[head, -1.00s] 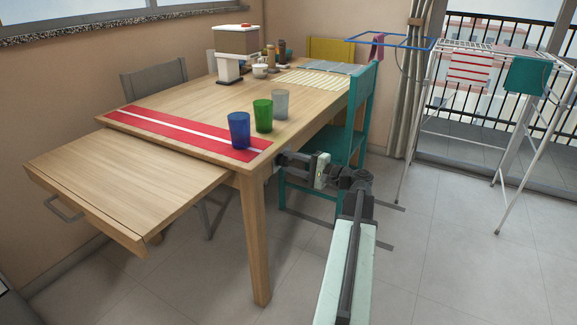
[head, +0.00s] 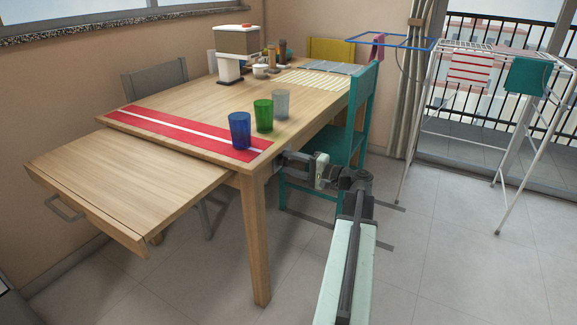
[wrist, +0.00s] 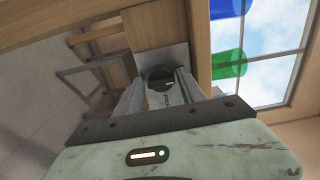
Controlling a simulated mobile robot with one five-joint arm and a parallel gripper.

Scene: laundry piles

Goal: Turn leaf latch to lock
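The leaf latch is a dark round knob (wrist: 158,77) on a grey plate under the table edge, seen in the wrist view. My gripper (wrist: 157,92) has its two pale fingers apart, one on each side of the knob. I cannot tell whether they press on it. In the head view my gripper (head: 284,158) reaches the table's near right corner, and the knob is hidden there. The table leaf (head: 130,185) is a wooden panel extending at the near left, slightly lower than the tabletop, with a grey handle.
On the wooden table (head: 195,108) a blue cup (head: 239,131), a green cup (head: 263,116) and a grey cup (head: 281,103) stand near the corner by my arm. A teal chair (head: 363,115) is close behind my gripper.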

